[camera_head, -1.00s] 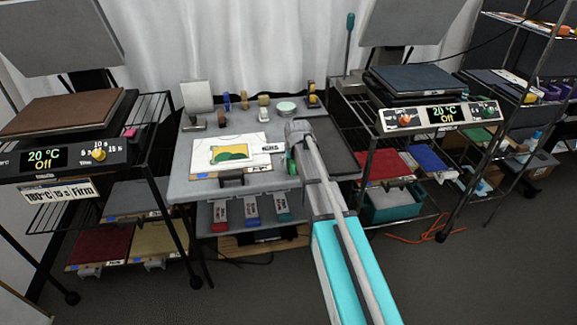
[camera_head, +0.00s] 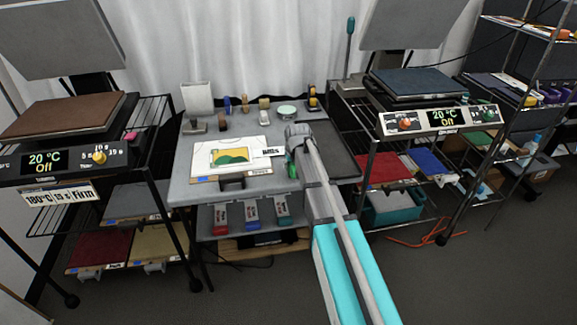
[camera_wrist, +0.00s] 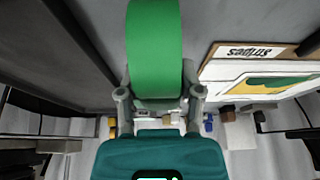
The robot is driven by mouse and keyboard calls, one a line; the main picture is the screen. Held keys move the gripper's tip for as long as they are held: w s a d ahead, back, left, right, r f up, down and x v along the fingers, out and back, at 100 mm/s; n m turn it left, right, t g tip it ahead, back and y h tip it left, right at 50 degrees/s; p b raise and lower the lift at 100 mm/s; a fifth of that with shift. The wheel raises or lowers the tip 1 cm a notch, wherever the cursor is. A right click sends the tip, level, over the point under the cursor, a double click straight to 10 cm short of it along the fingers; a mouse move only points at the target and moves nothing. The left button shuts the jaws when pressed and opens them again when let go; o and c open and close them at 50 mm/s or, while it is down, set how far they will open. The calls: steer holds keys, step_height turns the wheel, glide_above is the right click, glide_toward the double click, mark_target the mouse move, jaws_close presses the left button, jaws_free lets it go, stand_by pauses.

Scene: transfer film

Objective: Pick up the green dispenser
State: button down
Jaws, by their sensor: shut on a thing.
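The green dispenser (camera_wrist: 154,45) fills the upper middle of the wrist view as a wide green curved band with a grey base. My gripper (camera_wrist: 159,97) has a finger on each side of that base and is shut on it. In the head view my gripper (camera_head: 297,142) is above the right part of the grey worktable, and only a small green part of the dispenser (camera_head: 292,171) shows beside my arm. My arm hides the rest. I cannot tell whether its base touches the table.
The grey worktable (camera_head: 190,150) holds a printed sheet (camera_head: 205,172), a dark tray (camera_head: 335,165) and several small items along its back. Heat presses stand left (camera_head: 65,115) and right (camera_head: 415,82). A wire rack (camera_head: 510,60) is at the far right.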

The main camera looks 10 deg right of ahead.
steer(key=shift+r+p, duration=1.25)
steer(key=shift+r, duration=0.05)
steer(key=s+d+r+p, duration=0.6)
steer(key=s+r+p, duration=0.4)
steer(key=s, duration=0.2)
steer(key=shift+s+r, duration=0.15)
steer(key=shift+s, duration=0.2)
steer(key=c, duration=0.8)
jaws_free()
steer(key=shift+c, duration=0.2)
steer(key=c, duration=0.4)
step_height(320, 180, up, 17)
steer(key=p, duration=1.7)
